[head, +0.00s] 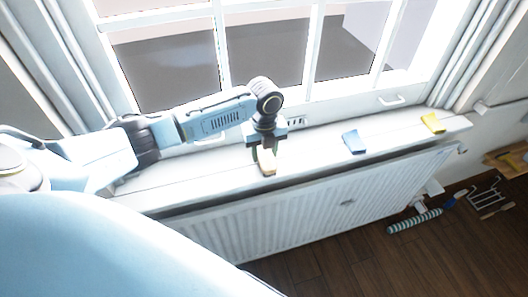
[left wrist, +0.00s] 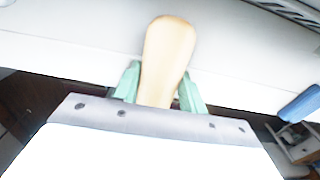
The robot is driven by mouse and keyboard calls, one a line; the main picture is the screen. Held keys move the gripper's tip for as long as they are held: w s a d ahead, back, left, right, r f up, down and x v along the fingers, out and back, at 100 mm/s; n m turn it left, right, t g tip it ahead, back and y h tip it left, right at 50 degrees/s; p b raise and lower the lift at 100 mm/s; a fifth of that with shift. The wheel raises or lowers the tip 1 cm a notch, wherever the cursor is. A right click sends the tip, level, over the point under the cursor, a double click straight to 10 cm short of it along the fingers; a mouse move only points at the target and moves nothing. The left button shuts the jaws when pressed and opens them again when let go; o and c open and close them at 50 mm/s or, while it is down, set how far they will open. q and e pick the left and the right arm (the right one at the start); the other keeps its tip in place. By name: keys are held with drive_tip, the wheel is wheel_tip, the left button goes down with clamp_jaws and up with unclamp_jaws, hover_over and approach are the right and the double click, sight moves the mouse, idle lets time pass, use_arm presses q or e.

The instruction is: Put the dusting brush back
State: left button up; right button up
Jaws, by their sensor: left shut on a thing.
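My left gripper (head: 265,151) is over the window sill, left of its middle. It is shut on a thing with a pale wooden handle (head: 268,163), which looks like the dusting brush. In the left wrist view the rounded handle (left wrist: 168,55) stands between the two green fingers (left wrist: 158,90). The rest of the brush is hidden by the gripper, and I cannot tell whether it touches the sill. My right gripper is not in view.
The white sill (head: 200,180) runs above a radiator (head: 330,210). A blue item (head: 354,141) and a yellow item (head: 432,122) lie on it to the right. A striped roller (head: 414,221) and a wire rack (head: 486,195) are lower right. The sill's left part is clear.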

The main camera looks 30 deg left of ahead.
use_arm(q)
drive_tip(key=shift+w+a+f, duration=0.1)
drive_tip(key=shift+a+f, duration=0.05)
drive_tip(key=shift+f, duration=0.35)
drive_tip(key=o, duration=0.9)
wheel_tip(320, 180, up, 12)
drive_tip(key=shift+r+p, duration=0.1)
drive_tip(key=shift+p, duration=0.35)
